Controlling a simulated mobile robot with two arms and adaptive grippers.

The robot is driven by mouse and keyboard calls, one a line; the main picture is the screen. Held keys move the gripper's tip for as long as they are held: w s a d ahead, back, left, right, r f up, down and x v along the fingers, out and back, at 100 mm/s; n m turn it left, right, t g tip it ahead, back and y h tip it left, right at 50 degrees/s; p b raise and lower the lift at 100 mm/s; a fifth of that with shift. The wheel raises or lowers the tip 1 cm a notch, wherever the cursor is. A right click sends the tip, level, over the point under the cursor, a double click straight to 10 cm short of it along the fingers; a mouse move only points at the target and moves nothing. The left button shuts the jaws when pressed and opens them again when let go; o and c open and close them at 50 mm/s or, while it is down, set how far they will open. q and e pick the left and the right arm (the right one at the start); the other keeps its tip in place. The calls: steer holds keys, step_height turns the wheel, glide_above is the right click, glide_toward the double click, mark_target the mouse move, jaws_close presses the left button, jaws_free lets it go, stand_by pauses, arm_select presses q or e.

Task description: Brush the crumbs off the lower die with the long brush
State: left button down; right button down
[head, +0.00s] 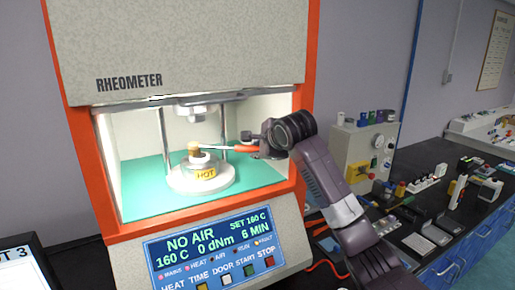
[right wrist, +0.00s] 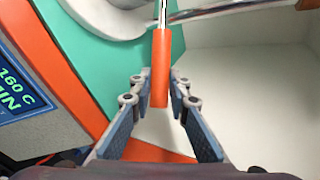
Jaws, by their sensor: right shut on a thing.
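The long brush has an orange handle (head: 244,149), a thin metal shaft and a tan head (head: 194,148). My right gripper (head: 259,145) is shut on the handle, inside the rheometer's open chamber; its fingers lie on both sides of the orange handle (right wrist: 160,70) in the right wrist view. The brush lies roughly level, with its head at the top of the round white lower die (head: 200,182), which bears a yellow HOT label. I cannot tell whether the head touches the die. Crumbs are too small to make out. My left gripper is not in view.
The upper die (head: 199,112) hangs above, between two metal columns (head: 223,125). The orange chamber frame (head: 303,110) stands close to my right arm. A control panel (head: 212,243) reads NO AIR. A grey box (head: 360,150) and a cluttered bench are at right.

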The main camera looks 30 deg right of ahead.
steer(key=d+p, duration=0.1)
steer(key=p, duration=0.1)
steer(key=shift+w+d+p, duration=0.1)
steer(key=shift+p, duration=1.55)
steer(key=s+d+p, duration=0.1)
steer(key=p, duration=0.1)
steer(key=shift+s+d+p, duration=0.15)
steer(key=shift+p, duration=0.25)
steer(key=shift+w, duration=0.7)
steer(key=shift+s, duration=1.55)
stand_by(1.4)
